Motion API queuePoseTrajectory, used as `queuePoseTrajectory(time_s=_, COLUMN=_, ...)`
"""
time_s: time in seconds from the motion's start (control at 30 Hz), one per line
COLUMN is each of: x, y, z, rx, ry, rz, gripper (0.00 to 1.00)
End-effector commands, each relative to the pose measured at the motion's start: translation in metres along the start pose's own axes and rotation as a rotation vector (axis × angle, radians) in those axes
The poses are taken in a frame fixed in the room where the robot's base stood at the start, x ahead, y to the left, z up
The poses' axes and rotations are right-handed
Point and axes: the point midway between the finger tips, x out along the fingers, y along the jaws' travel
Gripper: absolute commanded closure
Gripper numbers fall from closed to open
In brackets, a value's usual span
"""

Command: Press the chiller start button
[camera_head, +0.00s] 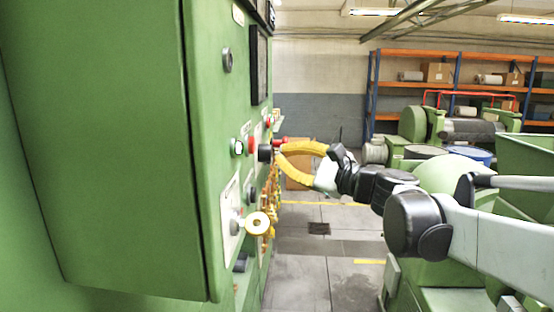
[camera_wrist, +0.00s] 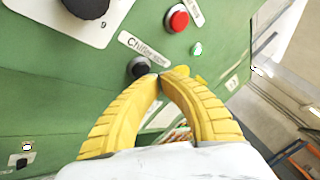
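In the wrist view a black round button (camera_wrist: 139,67) sits on the green panel below a white label (camera_wrist: 144,46) that begins "Chiller"; its last word is hard to read. My gripper (camera_wrist: 161,76) has yellow ribbed fingers with their tips together and nothing between them. The tips overlap the button's lower right edge in this view; I cannot tell whether they touch it. In the head view my gripper (camera_head: 280,150) reaches the side face of the green cabinet (camera_head: 110,140), beside a black control (camera_head: 264,153).
A red button (camera_wrist: 177,18) with its own label is up and right of the black one. A large black knob (camera_wrist: 88,5) on a white plate is at upper left. In the head view a yellow-white knob (camera_head: 258,224) sticks out lower on the cabinet. Orange shelves (camera_head: 415,88) stand behind.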

Motion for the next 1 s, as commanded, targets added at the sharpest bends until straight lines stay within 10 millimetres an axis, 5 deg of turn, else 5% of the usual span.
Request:
queuePoseTrajectory(time_s=0.37, x=-0.003, y=-0.002, z=-0.002, rx=0.000, ry=0.000, rz=0.000, gripper=1.00)
queuePoseTrajectory(time_s=1.0, x=-0.042, y=-0.022, z=-0.022, rx=0.000, ry=0.000, rz=0.000, gripper=1.00)
